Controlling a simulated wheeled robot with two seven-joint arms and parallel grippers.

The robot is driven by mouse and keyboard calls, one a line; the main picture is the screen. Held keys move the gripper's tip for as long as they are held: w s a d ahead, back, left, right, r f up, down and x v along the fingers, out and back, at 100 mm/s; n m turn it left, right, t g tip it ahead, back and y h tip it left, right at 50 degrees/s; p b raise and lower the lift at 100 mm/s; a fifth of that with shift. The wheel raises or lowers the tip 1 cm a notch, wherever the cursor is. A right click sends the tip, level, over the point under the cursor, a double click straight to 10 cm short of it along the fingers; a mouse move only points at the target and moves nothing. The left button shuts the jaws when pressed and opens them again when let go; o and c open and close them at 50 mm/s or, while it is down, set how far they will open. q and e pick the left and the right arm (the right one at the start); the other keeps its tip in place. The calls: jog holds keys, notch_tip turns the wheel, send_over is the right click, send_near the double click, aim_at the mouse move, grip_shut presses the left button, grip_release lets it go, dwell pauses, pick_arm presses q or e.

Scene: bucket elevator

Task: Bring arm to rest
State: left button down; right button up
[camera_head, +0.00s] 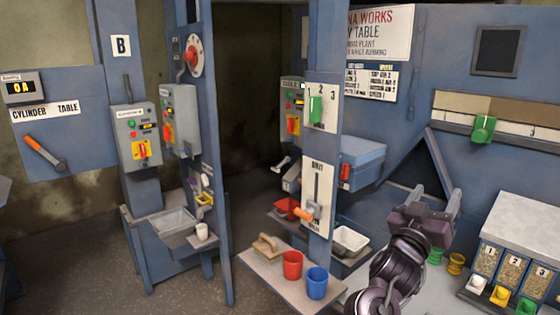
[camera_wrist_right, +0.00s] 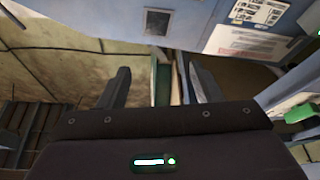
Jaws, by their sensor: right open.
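My right gripper (camera_head: 432,200) shows at the lower right of the head view, raised in front of the blue machine panel. Its two fingers stand apart with nothing between them, so it is open and empty. In the right wrist view the same gripper (camera_wrist_right: 162,90) has its fingers spread, with a wall and a blue panel beyond them. My right arm (camera_head: 398,265) comes up from the bottom edge, above a light surface. My left gripper is in neither view.
A ledge (camera_head: 262,282) holds a red cup (camera_head: 292,264), a blue cup (camera_head: 317,282) and a wooden-handled brush (camera_head: 267,246). A blue post (camera_head: 322,150) stands left of my arm. Numbered bins (camera_head: 515,265) stand to its right.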

jog(key=w+a+f+n+y, duration=0.2)
jog(key=w+f+n+y, duration=0.15)
jog(key=f, duration=0.85)
jog(key=w+a+f+n+y, duration=0.2)
jog(key=f+n+y, duration=0.15)
jog(key=f, duration=0.85)
jog(key=s+a+f+n+g+y, duration=0.1)
jog(key=s+f+g+y, duration=0.3)
jog(key=f, duration=1.1)
jog(key=s+a+f+n+y, duration=0.1)
jog(key=s+f, duration=0.4)
jog(key=f, duration=1)
jog(key=s+a+f+g+y, duration=0.15)
jog(key=s+f+g, duration=0.35)
jog(key=s+f, duration=1.35)
jog(key=s+f+g+y, duration=0.1)
jog(key=s+f+g, duration=0.2)
jog(key=s, duration=1.1)
jog(key=s+f+g+y, duration=0.1)
jog(key=s+f+g, duration=0.2)
jog(key=s+f, duration=0.4)
jog(key=s, duration=0.7)
jog(key=shift+s+a+m, duration=0.15)
jog(key=shift+s+m, duration=0.15)
jog(key=shift+m, duration=0.1)
jog(key=shift+r, duration=0.1)
